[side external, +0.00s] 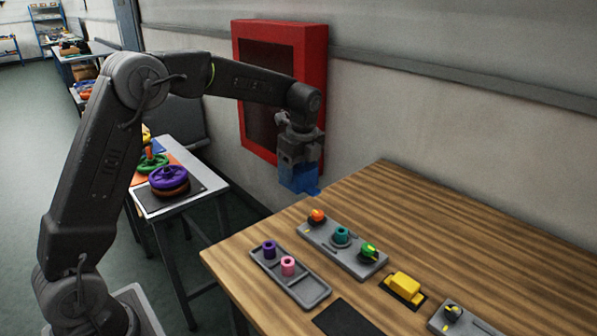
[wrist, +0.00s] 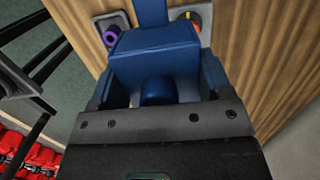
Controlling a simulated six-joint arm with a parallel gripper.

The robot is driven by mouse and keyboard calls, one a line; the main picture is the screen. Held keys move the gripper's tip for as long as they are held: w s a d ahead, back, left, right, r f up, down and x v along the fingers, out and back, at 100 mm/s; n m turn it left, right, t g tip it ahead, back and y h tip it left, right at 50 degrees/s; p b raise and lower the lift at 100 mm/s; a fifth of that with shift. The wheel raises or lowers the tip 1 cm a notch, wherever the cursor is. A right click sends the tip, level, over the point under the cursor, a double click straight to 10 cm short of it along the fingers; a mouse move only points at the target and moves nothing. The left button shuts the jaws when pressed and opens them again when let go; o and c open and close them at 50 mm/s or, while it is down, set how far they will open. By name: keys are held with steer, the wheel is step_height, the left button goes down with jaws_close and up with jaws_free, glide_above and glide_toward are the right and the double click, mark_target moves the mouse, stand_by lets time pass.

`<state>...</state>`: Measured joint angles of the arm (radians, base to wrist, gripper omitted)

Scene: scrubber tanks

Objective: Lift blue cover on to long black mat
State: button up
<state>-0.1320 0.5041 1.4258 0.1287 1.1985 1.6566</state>
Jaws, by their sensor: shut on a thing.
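My gripper (side external: 299,163) is shut on the blue cover (side external: 298,180) and holds it in the air beyond the far left corner of the wooden table, in front of the red wall cabinet. In the wrist view the blue cover (wrist: 155,55) is a boxy shape with a tab at the top, filling the space ahead of my gripper (wrist: 158,92). A black mat (side external: 347,318) lies flat and bare at the table's front edge, partly cut off by the picture's bottom.
A grey tray (side external: 318,292) holds purple and pink rings. A grey plate (side external: 345,259) carries orange, teal and green knobs. A yellow cover (side external: 403,284) sits on a small black mat. Another grey plate (side external: 468,325) lies at right. The table's far right is clear.

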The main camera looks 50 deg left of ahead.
steer(key=shift+r, duration=2.05)
steer(key=shift+d, duration=0.1)
steer(key=s+d+f+m, duration=0.2)
steer(key=s+d+f, duration=0.2)
steer(key=d, duration=0.5)
steer(key=m, duration=0.3)
glide_above(350, 328)
steer(key=shift+t, duration=0.3)
step_height(350, 328, down, 11)
steer(key=shift+a+f, duration=0.1)
steer(key=shift+d+f+n, duration=0.2)
steer(key=shift+d+n, duration=0.1)
steer(key=shift+d, duration=0.1)
steer(key=shift+f, duration=1.95)
steer(key=shift+f, duration=0.15)
